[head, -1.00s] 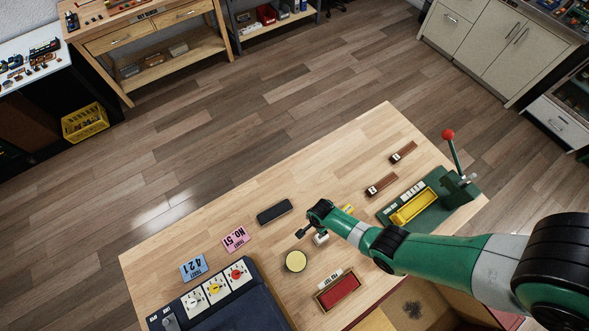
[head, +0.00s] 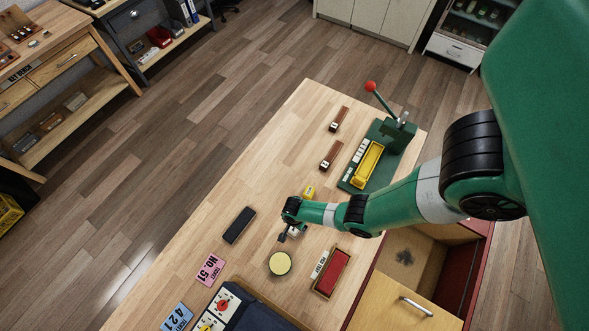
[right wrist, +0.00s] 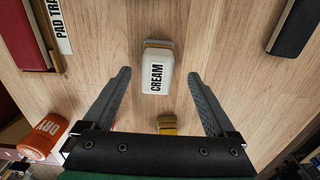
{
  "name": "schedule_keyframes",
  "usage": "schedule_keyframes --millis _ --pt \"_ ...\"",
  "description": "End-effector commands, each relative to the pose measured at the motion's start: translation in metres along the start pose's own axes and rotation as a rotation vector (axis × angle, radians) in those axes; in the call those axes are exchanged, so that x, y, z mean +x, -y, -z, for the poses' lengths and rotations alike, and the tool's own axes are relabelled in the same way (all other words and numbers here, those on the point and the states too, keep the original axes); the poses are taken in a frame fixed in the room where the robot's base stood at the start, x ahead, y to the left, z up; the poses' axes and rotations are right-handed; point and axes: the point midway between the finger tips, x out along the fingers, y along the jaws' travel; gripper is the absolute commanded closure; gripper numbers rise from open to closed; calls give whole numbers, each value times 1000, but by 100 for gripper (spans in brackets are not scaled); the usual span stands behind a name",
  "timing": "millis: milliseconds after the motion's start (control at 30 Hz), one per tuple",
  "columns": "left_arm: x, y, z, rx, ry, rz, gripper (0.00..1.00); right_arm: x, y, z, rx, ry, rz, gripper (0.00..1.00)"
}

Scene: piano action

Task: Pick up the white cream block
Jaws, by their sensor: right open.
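The white cream block (right wrist: 154,76) lies on the wooden table, with black CREAM lettering facing up in the right wrist view. A grey and tan strip shows at its upper end there. My right gripper (right wrist: 158,75) is open, with one finger on each side of the block and visible gaps to both; the block looks untouched. In the head view the right gripper (head: 285,236) is low over the table, and the block (head: 294,233) shows only as a small white patch, partly hidden by the wrist. My left gripper is not in view.
A yellow block (head: 309,192) is close to the right wrist. A round cream-topped pot (head: 280,264), a dark pad (head: 239,225) and a red pad tray (head: 332,273) surround the gripper. A green press (head: 383,153) with a red-knobbed lever stands further back. An orange cylinder (right wrist: 42,138) shows in the wrist view.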

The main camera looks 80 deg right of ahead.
Motion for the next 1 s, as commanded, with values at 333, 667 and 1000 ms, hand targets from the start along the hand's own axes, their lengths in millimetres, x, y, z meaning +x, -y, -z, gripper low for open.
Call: schedule_keyframes --millis 333,667,1000 --pt "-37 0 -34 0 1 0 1 50 -1 -1 -1 0 0 9" --pt "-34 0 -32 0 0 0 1 47 -1 -1 -1 0 0 32" --pt "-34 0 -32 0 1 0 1 47 -1 -1 -1 0 0 93"
